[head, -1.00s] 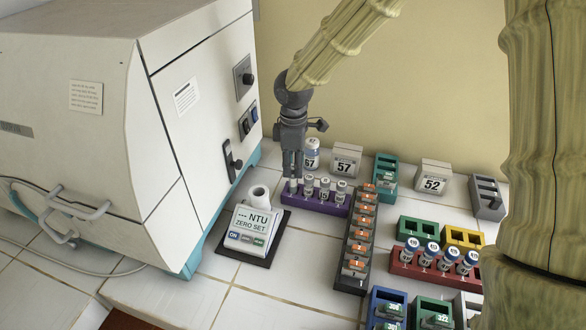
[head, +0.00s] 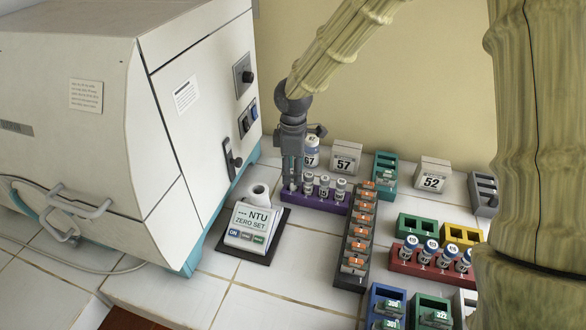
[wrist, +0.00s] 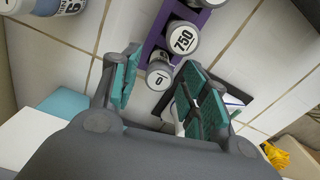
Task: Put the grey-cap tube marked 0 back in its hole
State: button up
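The grey-cap tube marked 0 (wrist: 158,77) stands at the end of the purple rack (head: 328,207), in line with the other grey-cap tubes. It also shows low between the fingertips in the head view (head: 292,187). It appears to be in the end hole; its lower part is hidden. My gripper (wrist: 165,88) is open around it, with one teal pad on either side. A gap shows between the cap and the left pad; the right pad is close to the cap, and contact there is unclear. The tube marked 750 (wrist: 183,38) stands beside it.
The NTU meter (head: 252,225) sits on a dark mat left of the rack, near the large white incubator (head: 190,110). A dark rack with orange-topped pieces (head: 350,280) is close on the right. A blue-white bottle (head: 312,152) and the 57 block (head: 345,157) stand behind.

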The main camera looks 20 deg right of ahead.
notch_tip(320, 180, up, 13)
jog(key=b, duration=0.1)
jog(key=shift+f, duration=0.2)
dwell(0.5)
dwell(0.5)
